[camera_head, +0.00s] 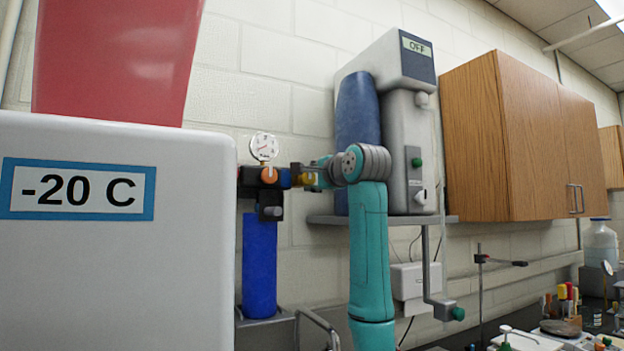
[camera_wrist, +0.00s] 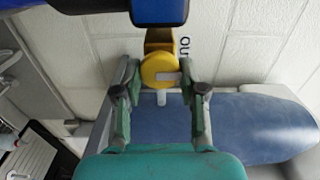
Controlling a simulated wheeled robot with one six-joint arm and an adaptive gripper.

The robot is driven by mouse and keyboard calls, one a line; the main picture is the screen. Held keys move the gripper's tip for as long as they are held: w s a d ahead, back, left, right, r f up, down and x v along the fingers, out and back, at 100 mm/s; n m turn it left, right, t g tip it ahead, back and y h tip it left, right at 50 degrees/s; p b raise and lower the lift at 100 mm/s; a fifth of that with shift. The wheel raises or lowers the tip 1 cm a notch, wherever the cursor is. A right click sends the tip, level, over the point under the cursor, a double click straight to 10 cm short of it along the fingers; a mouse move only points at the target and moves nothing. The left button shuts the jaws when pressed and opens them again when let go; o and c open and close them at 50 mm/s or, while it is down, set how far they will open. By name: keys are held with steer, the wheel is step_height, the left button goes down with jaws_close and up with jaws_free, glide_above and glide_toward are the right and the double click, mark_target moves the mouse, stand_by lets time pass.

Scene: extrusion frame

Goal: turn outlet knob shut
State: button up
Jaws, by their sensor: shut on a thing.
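The outlet knob (camera_wrist: 160,70) is round and yellow, with a pale mark on its face. It sits at the end of a brass-coloured fitting (camera_wrist: 160,40) below a dark blue part in the wrist view. My gripper (camera_wrist: 161,84) has one finger on each side of the knob and is shut on it. In the head view the knob (camera_head: 307,179) is small and partly hidden by my gripper (camera_head: 318,174). The knob is on the right end of the dark manifold (camera_head: 250,180), beside an orange knob (camera_head: 269,174) and under a gauge (camera_head: 264,147).
A blue filter housing (camera_head: 260,265) hangs under the manifold. A white -20 C freezer (camera_head: 110,260) stands close on the left. A grey water purifier (camera_head: 407,120) with a blue cylinder (camera_head: 358,110) sits on a shelf (camera_head: 440,218) behind my arm. Wooden cupboards (camera_head: 515,140) hang at right.

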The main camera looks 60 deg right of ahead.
stand_by(0.3)
steer(key=o, duration=1.1)
steer(key=v, duration=1.2)
steer(key=shift+s, duration=0.1)
